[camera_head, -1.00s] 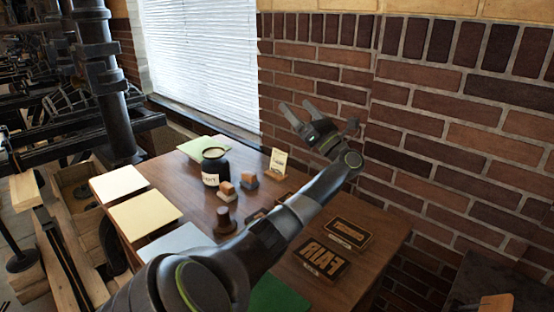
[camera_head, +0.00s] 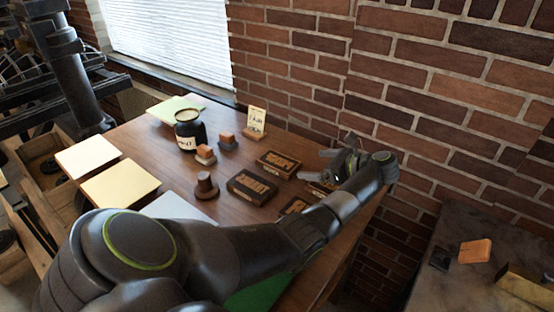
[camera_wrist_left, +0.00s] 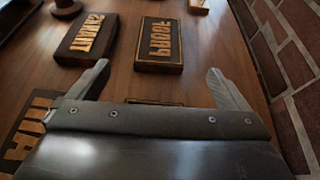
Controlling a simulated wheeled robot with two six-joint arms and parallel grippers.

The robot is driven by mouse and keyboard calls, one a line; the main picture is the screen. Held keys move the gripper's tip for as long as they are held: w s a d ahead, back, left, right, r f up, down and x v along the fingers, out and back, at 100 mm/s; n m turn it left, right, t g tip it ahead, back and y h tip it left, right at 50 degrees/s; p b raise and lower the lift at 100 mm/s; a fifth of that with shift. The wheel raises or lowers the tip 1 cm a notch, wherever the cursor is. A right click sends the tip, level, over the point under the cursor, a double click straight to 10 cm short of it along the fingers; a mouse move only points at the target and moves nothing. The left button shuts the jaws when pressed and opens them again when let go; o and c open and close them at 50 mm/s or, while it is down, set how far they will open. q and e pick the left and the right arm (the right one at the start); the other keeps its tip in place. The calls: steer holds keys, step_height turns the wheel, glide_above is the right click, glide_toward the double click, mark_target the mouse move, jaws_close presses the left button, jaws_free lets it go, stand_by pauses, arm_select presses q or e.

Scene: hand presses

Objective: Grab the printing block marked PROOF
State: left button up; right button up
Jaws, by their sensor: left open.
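The PROOF printing block (camera_head: 278,163) lies flat on the brown table, dark with pale raised letters that read reversed. It also shows in the left wrist view (camera_wrist_left: 160,48), just ahead of the fingers and roughly centred between them. My left gripper (camera_head: 323,165) is open and empty, to the right of the block, apart from it; its two fingers also show in the left wrist view (camera_wrist_left: 158,68). A similar block (camera_head: 252,187) with other letters lies nearby and is also left of the PROOF block in the wrist view (camera_wrist_left: 87,38). My right gripper is out of view.
A larger lettered block (camera_head: 295,206) is partly behind my left arm. The brick wall (camera_head: 420,120) borders the table's right side.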

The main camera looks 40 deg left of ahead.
arm_select(q)
glide_toward(281, 162)
steer(key=x, duration=0.3)
steer(key=shift+a+f, duration=0.1)
steer(key=shift+a, duration=0.15)
steer(key=x, duration=0.6)
steer(key=c, duration=1.2)
steer(key=shift+w, duration=0.1)
steer(key=shift+c, duration=0.4)
